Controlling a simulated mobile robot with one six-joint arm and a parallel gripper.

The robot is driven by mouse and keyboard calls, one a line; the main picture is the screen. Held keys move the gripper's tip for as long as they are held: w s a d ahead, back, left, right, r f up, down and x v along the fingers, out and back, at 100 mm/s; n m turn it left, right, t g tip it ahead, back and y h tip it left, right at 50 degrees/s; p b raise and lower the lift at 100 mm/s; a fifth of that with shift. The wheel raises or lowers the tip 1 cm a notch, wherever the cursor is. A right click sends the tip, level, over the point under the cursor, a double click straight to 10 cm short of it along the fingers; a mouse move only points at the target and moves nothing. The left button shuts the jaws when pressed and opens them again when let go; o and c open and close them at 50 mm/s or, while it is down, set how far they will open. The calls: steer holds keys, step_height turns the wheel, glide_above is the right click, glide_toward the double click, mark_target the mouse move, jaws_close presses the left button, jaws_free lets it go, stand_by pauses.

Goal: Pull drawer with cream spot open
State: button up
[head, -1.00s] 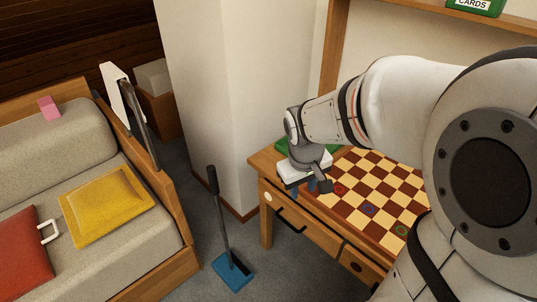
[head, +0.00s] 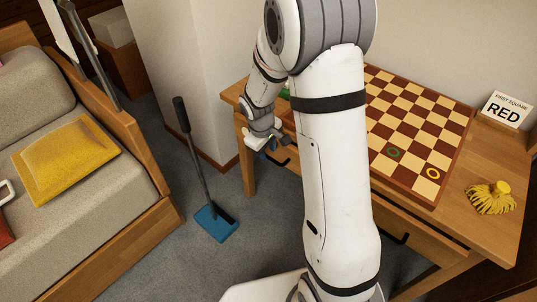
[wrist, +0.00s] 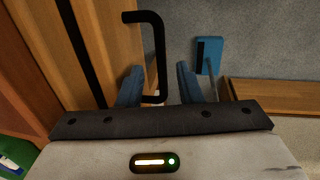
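The wooden desk (head: 470,222) has drawers along its front. My gripper (head: 272,144) is in front of the left drawer, at its handle's height. In the wrist view, the black bar handle (wrist: 159,55) stands out from the wooden drawer front (wrist: 115,45). My two blue fingers, with my gripper (wrist: 160,85) open, lie one on each side of the handle's lower part, with gaps visible between. I cannot make out the cream spot in the current views; my gripper and arm cover part of the drawer front.
A checkered board (head: 420,125), a RED sign (head: 505,108) and a yellow tassel-like item (head: 491,197) are on the desk. A blue dustpan (head: 215,223) with a tall handle stands on the floor. A sofa (head: 100,190) with a yellow cushion (head: 73,160) is at left.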

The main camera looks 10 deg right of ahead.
steer(key=shift+f, duration=0.6)
jaws_close()
steer(key=shift+d, duration=0.15)
